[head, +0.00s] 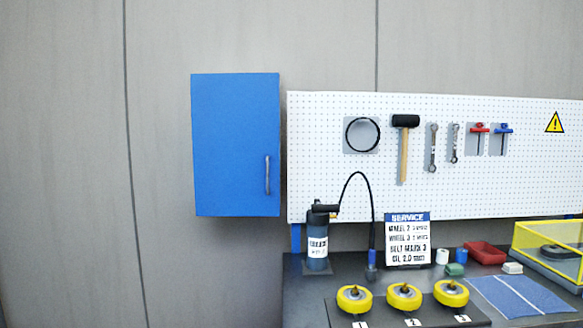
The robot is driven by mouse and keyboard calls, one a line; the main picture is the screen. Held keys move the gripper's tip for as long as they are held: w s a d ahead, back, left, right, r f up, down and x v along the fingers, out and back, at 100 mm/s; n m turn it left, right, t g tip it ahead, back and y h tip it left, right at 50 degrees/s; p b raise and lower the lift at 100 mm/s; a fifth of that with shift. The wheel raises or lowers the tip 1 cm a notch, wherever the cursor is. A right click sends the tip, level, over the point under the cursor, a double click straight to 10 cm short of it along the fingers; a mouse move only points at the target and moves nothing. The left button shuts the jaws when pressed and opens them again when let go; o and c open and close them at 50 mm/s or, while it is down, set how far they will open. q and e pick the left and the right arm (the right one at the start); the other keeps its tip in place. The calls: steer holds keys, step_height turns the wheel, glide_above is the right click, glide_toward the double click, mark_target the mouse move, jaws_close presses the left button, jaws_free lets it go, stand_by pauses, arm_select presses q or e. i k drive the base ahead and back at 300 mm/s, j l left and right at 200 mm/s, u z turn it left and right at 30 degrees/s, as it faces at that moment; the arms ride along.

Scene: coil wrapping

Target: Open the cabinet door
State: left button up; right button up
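A blue wall cabinet (233,140) hangs on the grey wall, left of the pegboard. Its blue door looks shut. A grey vertical bar handle (267,175) sits near the door's right edge, in its lower half. Neither of my grippers shows in the head view. What is inside the cabinet is hidden by the door.
A white pegboard (360,200) with hanging tools is right of the cabinet. Below it, a dark workbench (300,290) carries a pump bottle (317,245), a service sign (407,240), yellow wheels (404,297) and a yellow-framed case (548,240). The wall below the cabinet is clear.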

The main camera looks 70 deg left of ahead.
mark_target(235, 117)
steer(key=k+j+z, duration=0.25)
steer(key=j, duration=0.15)
steer(key=k+j+z, duration=0.4)
steer(key=j, duration=0.25)
steer(key=k+j+z, duration=0.1)
steer(key=k+j, duration=0.95)
steer(key=j+z, duration=0.05)
